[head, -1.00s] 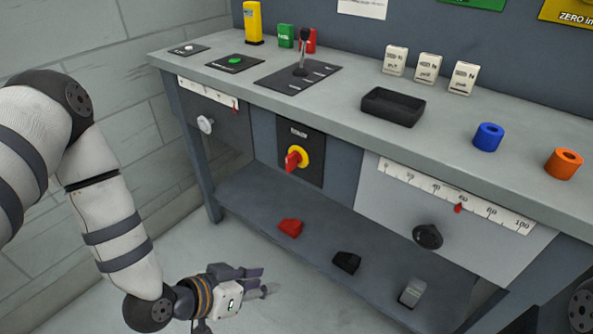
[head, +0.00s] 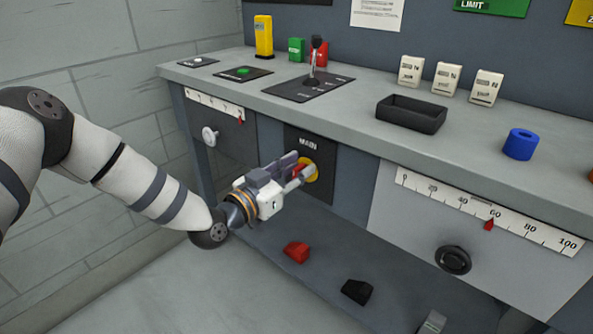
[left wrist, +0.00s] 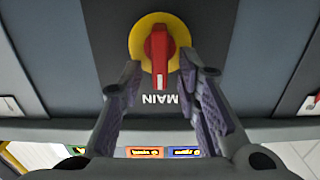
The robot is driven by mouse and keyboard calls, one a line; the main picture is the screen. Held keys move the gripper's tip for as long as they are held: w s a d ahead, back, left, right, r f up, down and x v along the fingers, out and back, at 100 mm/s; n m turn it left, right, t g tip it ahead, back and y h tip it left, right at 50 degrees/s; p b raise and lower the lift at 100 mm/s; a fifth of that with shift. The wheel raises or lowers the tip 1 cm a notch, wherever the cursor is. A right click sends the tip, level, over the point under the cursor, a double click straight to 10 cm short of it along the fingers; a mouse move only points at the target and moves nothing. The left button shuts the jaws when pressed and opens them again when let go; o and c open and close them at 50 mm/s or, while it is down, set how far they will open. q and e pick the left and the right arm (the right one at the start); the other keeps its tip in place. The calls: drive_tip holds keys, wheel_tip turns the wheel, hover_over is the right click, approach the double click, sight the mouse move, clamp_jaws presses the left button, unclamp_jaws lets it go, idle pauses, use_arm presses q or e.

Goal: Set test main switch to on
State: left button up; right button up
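The main switch is a red handle (left wrist: 159,55) on a round yellow plate (left wrist: 138,40), on a dark panel (head: 318,190) marked MAIN on the bench front. In the left wrist view the panel's lettering appears upside down. My left gripper (head: 298,171) is in front of the switch in the head view and partly hides it. Its two fingers (left wrist: 160,78) are open, one on each side of the red handle, with gaps visible. Whether the fingertips reach the handle's depth is hard to tell. My right gripper is not in view.
The grey bench top (head: 350,105) overhangs the switch. A white knob (head: 210,136) is left of it, and a scale panel with a black knob (head: 453,260) is right. A lower shelf holds a red block (head: 296,251) and a black block (head: 357,291).

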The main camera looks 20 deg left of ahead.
use_arm(q)
clamp_jaws()
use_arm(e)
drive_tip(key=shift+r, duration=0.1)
